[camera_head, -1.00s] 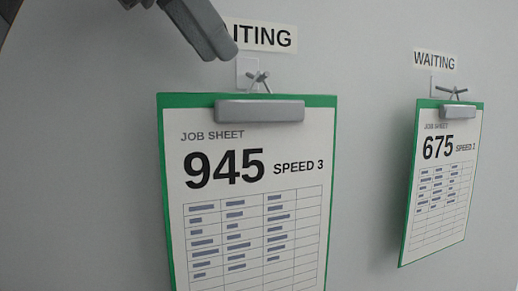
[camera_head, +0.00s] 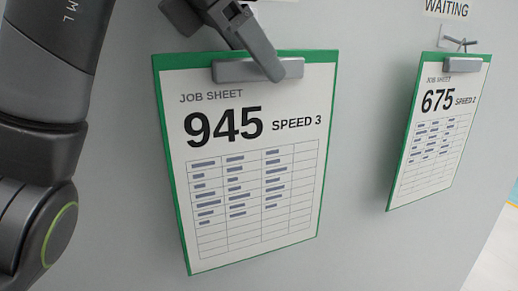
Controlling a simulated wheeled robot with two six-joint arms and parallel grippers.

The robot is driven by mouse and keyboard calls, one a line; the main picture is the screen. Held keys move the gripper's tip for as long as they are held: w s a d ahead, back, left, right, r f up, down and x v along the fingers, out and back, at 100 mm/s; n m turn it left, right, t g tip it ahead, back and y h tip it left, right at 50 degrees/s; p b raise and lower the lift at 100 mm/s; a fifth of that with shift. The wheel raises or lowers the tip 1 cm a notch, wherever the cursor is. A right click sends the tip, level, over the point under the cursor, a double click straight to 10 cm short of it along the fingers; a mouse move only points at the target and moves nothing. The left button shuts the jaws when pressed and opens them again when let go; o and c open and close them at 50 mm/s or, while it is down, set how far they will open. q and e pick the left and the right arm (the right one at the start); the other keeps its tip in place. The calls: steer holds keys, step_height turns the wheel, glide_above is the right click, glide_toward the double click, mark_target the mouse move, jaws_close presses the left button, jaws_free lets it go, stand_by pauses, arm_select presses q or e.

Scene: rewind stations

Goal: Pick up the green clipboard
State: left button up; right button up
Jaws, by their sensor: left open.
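A green clipboard (camera_head: 235,262) with a job sheet reading 945, SPEED 3, hangs on the grey wall in the middle of the view. Its grey clip (camera_head: 232,71) is at its top edge. My left gripper (camera_head: 258,45) comes in from above left and is open at the clip. One finger crosses in front of the clip's right part; I cannot tell whether it touches. The hook above is hidden behind the gripper. A second green clipboard (camera_head: 403,168), reading 675, hangs to the right. My right gripper is not in view.
A WAITING label (camera_head: 447,8) and a small hook (camera_head: 460,44) are above the right clipboard. Bare wall (camera_head: 365,120) lies between the two clipboards. A pale floor strip (camera_head: 500,250) shows at the lower right.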

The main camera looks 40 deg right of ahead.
arm_select(q)
steer(key=shift+a, duration=0.1)
steer(key=shift+c, duration=1.2)
steer(key=shift+f, duration=0.1)
jaws_close()
